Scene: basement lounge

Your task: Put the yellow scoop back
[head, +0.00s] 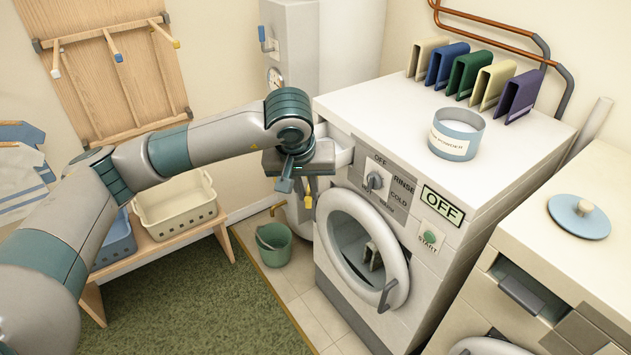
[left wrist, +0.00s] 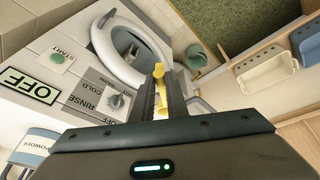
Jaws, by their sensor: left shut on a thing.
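My left gripper (head: 297,182) is shut on the yellow scoop (left wrist: 160,88). In the left wrist view the scoop sits between the two dark fingers. In the head view only a small yellow part of it (head: 308,201) shows below the fingers; the arm and gripper hide the rest. The gripper hangs in front of the washer's upper left corner, beside a pulled-out white drawer (head: 345,152). A round blue-and-white tub labelled powder (head: 455,142) stands open on the washer top, right of the gripper. My right gripper does not show.
A green bucket (head: 273,245) stands on the floor. A bench with baskets (head: 178,210) is at left.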

